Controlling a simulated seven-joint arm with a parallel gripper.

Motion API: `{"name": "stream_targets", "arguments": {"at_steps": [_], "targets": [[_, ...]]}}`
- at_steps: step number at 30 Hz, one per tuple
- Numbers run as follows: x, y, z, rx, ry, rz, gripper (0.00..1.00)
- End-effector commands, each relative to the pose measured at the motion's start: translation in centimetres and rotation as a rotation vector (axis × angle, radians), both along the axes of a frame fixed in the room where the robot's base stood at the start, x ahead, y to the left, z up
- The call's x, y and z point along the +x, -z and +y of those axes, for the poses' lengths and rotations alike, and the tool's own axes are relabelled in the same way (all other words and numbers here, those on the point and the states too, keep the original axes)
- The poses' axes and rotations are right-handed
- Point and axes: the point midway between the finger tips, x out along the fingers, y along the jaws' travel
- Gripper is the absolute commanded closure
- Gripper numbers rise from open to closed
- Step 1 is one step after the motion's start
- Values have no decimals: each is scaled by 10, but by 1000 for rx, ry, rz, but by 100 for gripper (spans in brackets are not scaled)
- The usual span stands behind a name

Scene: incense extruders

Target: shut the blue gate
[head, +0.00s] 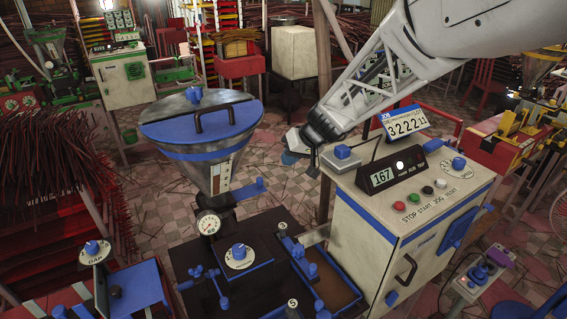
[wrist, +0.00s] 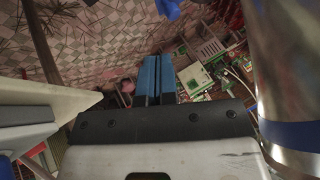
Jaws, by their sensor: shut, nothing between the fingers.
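A metal hopper (head: 200,145) with a blue lid (head: 205,115) stands left of my arm. A blue bar with an upright end knob (head: 248,189) sticks out to the right from under its cone; it looks like the gate, though I cannot be sure. My gripper (head: 289,158) is pointed down between the hopper and the white control cabinet, above and right of the bar and apart from it. In the wrist view its blue fingers (wrist: 154,80) are together and empty. A blue piece (wrist: 168,8) shows at the top edge there, probably the bar's end.
The control cabinet (head: 365,215) with buttons and a display stands close on the right. In the wrist view the hopper's metal side (wrist: 283,75) is close on the right. A dark machine table (head: 205,275) with blue levers lies below. Tiled floor shows behind.

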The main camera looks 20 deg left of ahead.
Motion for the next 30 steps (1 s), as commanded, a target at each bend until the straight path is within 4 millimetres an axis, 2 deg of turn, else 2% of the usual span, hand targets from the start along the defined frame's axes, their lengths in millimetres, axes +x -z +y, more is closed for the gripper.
{"name": "stream_targets", "arguments": {"at_steps": [8,21,30], "targets": [[2,20,14,-1,1,1,100],[7,62,46,-2,1,-1,100],[9,75,56,-2,3,-1,100]]}}
